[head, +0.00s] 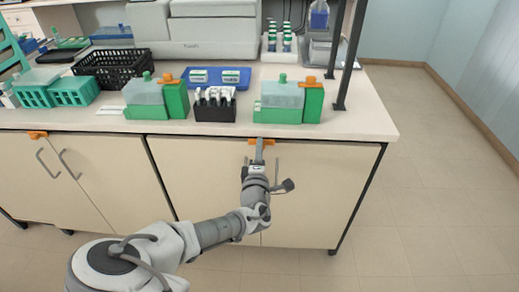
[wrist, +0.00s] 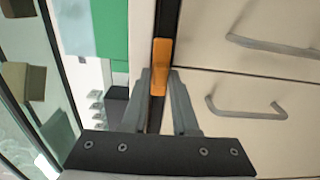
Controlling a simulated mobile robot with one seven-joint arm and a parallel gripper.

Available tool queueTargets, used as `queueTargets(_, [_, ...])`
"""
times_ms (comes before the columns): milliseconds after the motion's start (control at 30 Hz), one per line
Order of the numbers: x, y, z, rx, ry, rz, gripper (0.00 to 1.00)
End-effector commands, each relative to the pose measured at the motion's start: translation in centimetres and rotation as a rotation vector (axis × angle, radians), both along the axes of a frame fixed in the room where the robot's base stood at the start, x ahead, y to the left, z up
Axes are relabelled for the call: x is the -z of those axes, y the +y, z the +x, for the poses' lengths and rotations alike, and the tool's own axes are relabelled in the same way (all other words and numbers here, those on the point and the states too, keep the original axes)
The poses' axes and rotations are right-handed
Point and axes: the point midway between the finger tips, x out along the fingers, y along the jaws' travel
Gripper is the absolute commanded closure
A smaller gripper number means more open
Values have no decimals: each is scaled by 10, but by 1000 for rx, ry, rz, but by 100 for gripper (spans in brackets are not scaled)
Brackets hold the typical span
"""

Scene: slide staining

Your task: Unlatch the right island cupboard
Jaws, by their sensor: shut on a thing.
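The right island cupboard (head: 318,185) has two cream doors under the worktop. Its orange latch (head: 269,142) sits at the top, where the doors meet. My gripper (head: 259,148) reaches up to the latch from in front. In the wrist view the latch (wrist: 162,55) is upright in the picture, and the fingertips of my gripper (wrist: 158,76) lie on both sides of its lower end, shut on it. Two grey door handles (wrist: 246,110) show to the right, apart from the fingers. Both doors look closed. My arm hides part of the doors in the head view.
The left cupboard has its own orange latch (head: 38,134) and handles (head: 48,163). On the worktop (head: 365,118) above stand green-and-white containers (head: 290,100), a black rack (head: 214,108) and a black basket (head: 115,68). The floor (head: 440,190) to the right is clear.

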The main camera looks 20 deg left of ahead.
Motion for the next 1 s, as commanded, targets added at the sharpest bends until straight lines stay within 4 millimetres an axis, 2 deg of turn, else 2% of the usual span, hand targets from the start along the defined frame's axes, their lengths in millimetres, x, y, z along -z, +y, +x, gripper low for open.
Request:
queueTargets(300, [0, 0, 0, 0, 1, -2, 100])
queueTargets(333, [0, 0, 0, 0, 1, -2, 67])
queueTargets(433, [0, 0, 0, 0, 1, -1, 50])
queueTargets(1000, [0, -1, 3, 2, 0, 0, 50])
